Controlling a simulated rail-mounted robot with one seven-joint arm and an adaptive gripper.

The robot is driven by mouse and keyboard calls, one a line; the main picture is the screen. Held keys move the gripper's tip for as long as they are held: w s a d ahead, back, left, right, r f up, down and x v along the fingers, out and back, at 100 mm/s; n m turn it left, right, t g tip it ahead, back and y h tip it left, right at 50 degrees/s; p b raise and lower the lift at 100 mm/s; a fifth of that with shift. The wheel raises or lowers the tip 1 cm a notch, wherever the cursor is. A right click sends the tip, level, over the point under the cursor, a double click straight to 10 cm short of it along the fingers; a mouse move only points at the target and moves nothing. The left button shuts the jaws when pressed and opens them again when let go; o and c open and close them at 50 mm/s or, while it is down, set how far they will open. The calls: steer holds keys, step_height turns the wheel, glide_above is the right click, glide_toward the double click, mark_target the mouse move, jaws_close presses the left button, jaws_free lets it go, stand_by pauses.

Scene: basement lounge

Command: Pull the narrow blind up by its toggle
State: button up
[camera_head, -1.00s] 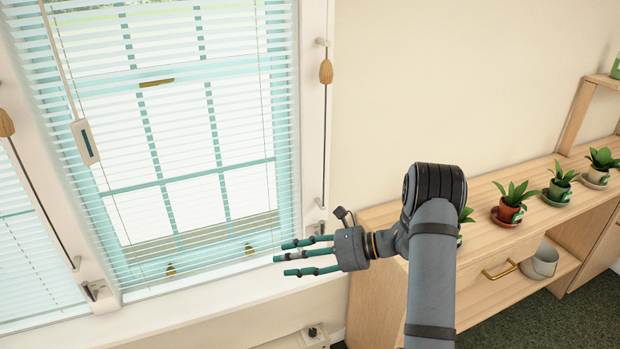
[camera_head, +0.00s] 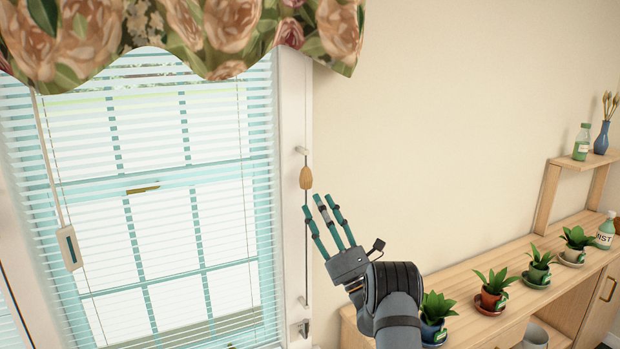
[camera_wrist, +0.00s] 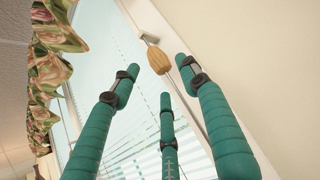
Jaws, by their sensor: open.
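A wooden, acorn-shaped toggle (camera_head: 306,177) is on a dark cord running down the white frame right of the window. The slatted blind (camera_head: 150,225) is lowered over this window; I cannot tell from this view whether it is the narrow one. My gripper (camera_head: 325,204) has three teal fingers, spread open and empty, pointing up. Its tips are just below and right of the toggle, apparently apart from it. In the wrist view the toggle (camera_wrist: 158,57) shows beyond the fingertips, between the left and right fingers. The cord below it is partly hidden by the fingers.
A floral valance (camera_head: 190,35) hangs over the window top. A white pull with a dark slot (camera_head: 69,248) hangs on a wand at the left. A wooden shelf unit (camera_head: 470,290) with several potted plants stands at the lower right. The wall right of the toggle is bare.

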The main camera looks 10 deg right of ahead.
mark_target(309, 187)
steer(key=p+x, duration=0.3)
steer(key=x, duration=0.3)
steer(key=shift+f, duration=0.1)
steer(key=shift+c, duration=0.9)
steer(key=shift+s, duration=0.2)
steer(key=c, duration=0.9)
jaws_close()
